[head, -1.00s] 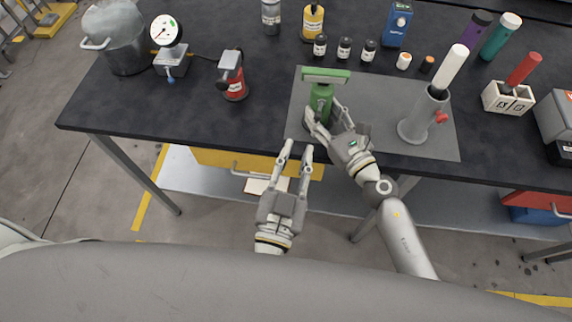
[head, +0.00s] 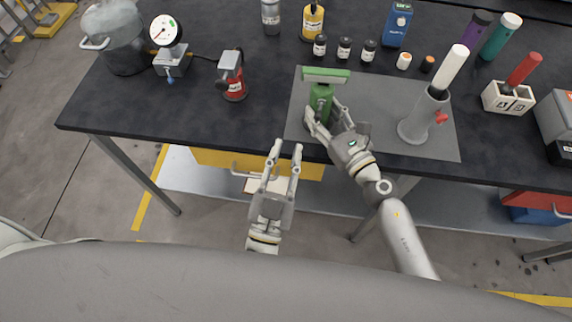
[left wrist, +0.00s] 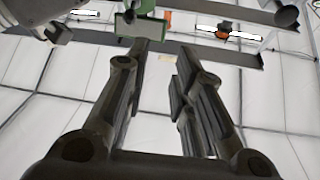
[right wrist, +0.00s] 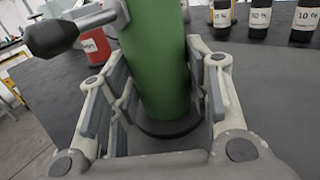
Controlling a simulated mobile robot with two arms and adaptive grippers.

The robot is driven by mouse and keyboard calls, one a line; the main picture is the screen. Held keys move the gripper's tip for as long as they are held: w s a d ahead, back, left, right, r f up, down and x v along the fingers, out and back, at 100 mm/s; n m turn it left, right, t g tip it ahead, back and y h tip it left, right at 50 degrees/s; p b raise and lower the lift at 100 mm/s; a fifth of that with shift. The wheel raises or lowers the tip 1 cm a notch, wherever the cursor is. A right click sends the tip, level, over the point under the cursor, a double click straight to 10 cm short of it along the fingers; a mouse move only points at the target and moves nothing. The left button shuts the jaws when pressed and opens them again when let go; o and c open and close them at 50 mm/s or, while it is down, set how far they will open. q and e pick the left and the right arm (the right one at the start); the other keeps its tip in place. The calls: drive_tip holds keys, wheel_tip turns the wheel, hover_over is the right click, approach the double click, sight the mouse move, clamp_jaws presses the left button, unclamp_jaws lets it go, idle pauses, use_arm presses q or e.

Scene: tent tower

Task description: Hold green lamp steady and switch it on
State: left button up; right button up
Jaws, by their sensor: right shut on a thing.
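The green lamp (head: 321,98) stands upright on the grey mat (head: 390,110), with its flat head (head: 326,76) on top. My right gripper (head: 330,118) is shut around its lower body from the front right. In the right wrist view the green body (right wrist: 155,65) stands between the fingers, its dark base low between them, and a dark knob (right wrist: 50,38) sticks out to the left. My left gripper (head: 283,146) is open and empty, in front of the table edge, below and left of the lamp. In the left wrist view its fingers (left wrist: 165,50) are apart with nothing between.
A red lamp (head: 234,80) stands to the left, near a gauge (head: 166,32) and a metal pot (head: 120,40). A grey stand with a white-topped tube (head: 424,112) is on the mat's right. Small bottles (head: 344,50) line the back. The table front left is clear.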

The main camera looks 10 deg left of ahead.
use_arm(q)
drive_tip(key=w+d+h, duration=0.1)
drive_tip(key=w, duration=0.2)
drive_tip(key=w+d+r+m+h, duration=0.1)
drive_tip(key=w+d, duration=0.1)
drive_tip(key=w, duration=0.2)
drive_tip(key=w+d+m+h, duration=0.1)
drive_tip(key=w+d, duration=0.1)
drive_tip(key=w, duration=0.1)
drive_tip(key=shift+w+r+g+h, duration=0.2)
drive_tip(key=shift+g+h, duration=0.1)
drive_tip(key=shift+h, duration=0.1)
drive_tip(key=shift+s+f+m+h, duration=0.2)
drive_tip(key=shift+m+h, duration=0.3)
drive_tip(key=shift+a+m+g+h, duration=0.15)
drive_tip(key=shift+m+g+h, duration=0.2)
drive_tip(key=shift+h, duration=0.25)
drive_tip(key=n+t+y, duration=0.1)
drive_tip(key=n+y, duration=0.2)
drive_tip(key=n, duration=0.3)
approach(316, 114)
drive_tip(key=x, duration=0.6)
drive_tip(key=f+x, duration=0.1)
drive_tip(key=x, duration=0.2)
drive_tip(key=shift+w, duration=0.5)
drive_tip(key=shift+a+m+g+h, duration=0.3)
drive_tip(key=shift+m+h, duration=0.25)
drive_tip(key=shift+h, duration=0.35)
drive_tip(key=v, duration=1.2)
